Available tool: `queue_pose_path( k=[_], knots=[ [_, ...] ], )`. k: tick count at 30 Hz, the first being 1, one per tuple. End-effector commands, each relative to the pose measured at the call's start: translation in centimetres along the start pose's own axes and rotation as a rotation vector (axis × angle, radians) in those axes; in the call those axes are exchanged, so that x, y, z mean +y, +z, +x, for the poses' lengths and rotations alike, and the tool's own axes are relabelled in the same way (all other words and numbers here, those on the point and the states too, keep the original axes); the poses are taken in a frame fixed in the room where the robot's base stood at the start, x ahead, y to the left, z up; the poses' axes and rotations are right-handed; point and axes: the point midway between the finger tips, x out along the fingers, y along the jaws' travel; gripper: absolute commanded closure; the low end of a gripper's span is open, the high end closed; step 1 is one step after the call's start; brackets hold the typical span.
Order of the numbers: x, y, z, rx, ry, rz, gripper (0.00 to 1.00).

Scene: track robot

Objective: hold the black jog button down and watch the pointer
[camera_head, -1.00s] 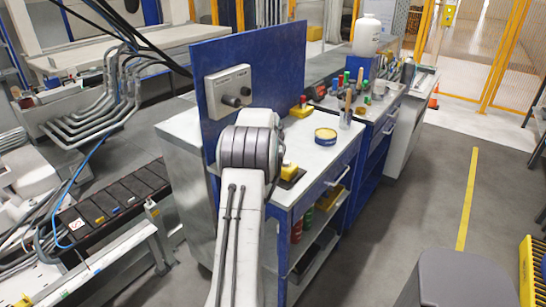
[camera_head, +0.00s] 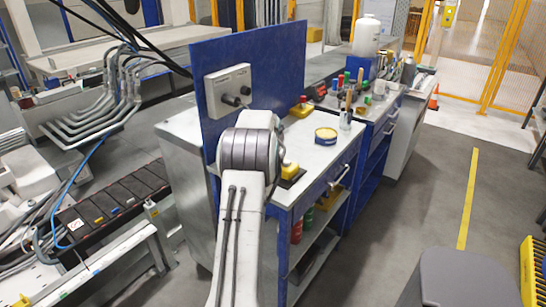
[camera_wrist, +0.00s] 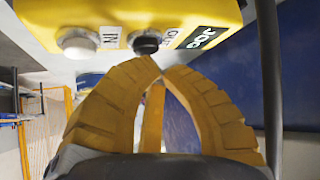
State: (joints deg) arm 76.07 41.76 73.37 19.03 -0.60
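In the wrist view a yellow box (camera_wrist: 128,14) labelled JOG spans the top. I cannot make out a pointer in either view.
A blue upright panel (camera_head: 270,62) with a grey box (camera_head: 228,89) stands just beyond my arm. The floor to the right is mostly clear.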

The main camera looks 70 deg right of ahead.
Motion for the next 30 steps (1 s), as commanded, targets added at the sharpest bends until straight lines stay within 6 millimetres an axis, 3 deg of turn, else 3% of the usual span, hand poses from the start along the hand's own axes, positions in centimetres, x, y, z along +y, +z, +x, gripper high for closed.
queue_pose_path(
  k=[30],
  knots=[
    [-0.02,0.66,0.62,-0.001,0.0,0.0,1.0]
  ],
)
